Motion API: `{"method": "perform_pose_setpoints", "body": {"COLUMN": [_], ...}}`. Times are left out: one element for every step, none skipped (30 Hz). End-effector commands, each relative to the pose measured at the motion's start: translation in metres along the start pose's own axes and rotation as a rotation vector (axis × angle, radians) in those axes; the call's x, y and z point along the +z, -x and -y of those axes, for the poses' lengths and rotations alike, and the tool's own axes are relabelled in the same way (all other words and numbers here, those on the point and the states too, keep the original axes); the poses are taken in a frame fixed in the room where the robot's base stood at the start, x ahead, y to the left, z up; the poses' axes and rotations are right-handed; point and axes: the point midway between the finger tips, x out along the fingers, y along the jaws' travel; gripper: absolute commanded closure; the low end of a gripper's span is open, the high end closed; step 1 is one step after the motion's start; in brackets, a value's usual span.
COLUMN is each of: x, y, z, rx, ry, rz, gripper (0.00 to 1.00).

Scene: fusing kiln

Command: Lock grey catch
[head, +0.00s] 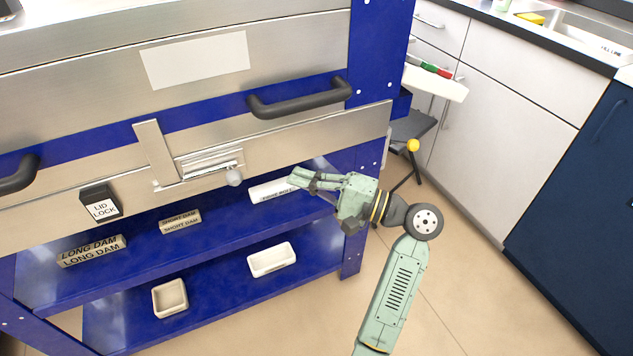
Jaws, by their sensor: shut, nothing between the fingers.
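The grey catch (211,160) is on the steel front of the kiln, below the blue strip. It has a flat upright plate (153,150) at its left, and a horizontal bar ending in a round grey knob (233,176) at its right. I cannot tell from this view whether the bar is engaged. My gripper (293,178) is shut and empty. It points left, to the right of the knob and apart from it in the picture.
A black lid lock box (101,203) is left of the catch. A dark handle (300,101) sits above right. The blue shelves hold long dam (91,252) and short dam (180,222) blocks and white trays (271,260). A stand with a yellow knob (412,146) is at right.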

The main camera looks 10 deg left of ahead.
Motion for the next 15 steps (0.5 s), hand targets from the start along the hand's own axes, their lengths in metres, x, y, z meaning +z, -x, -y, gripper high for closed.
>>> {"method": "perform_pose_setpoints", "body": {"x": [0.001, 0.001, 0.001, 0.001, 0.001, 0.001, 0.006, 0.01, 0.014, 0.017, 0.019, 0.022, 0.023, 0.025, 0.026], "y": [-0.013, -0.019, -0.028, -0.034, -0.04, -0.047, -0.05, -0.053, -0.057, -0.06, -0.062, -0.065, -0.067, -0.068, -0.069], "z": [0.002, 0.001, 0.002, 0.002, 0.002, 0.001, 0.001, 0.002, 0.001, 0.001, 0.001, 0.001, 0.001, 0.0, 0.0], "rx": [0.0, 0.001, 0.0, 0.0, 0.0, 0.001, 0.0, 0.0, 0.0, 0.0, 0.0, 0.0, 0.0, -0.001, -0.001], "ry": [-0.002, -0.002, -0.002, -0.002, -0.002, -0.001, -0.001, -0.001, -0.002, -0.001, -0.001, -0.001, -0.001, -0.002, -0.001], "rz": [0.004, 0.005, 0.003, 0.004, 0.004, 0.003, 0.002, 0.002, 0.002, 0.001, 0.001, 0.0, 0.0, 0.0, 0.0], "gripper": [1.0, 1.0, 1.0, 1.0, 1.0, 1.0, 1.0, 1.0, 1.0, 1.0, 1.0, 1.0, 1.0, 1.0, 1.0]}}
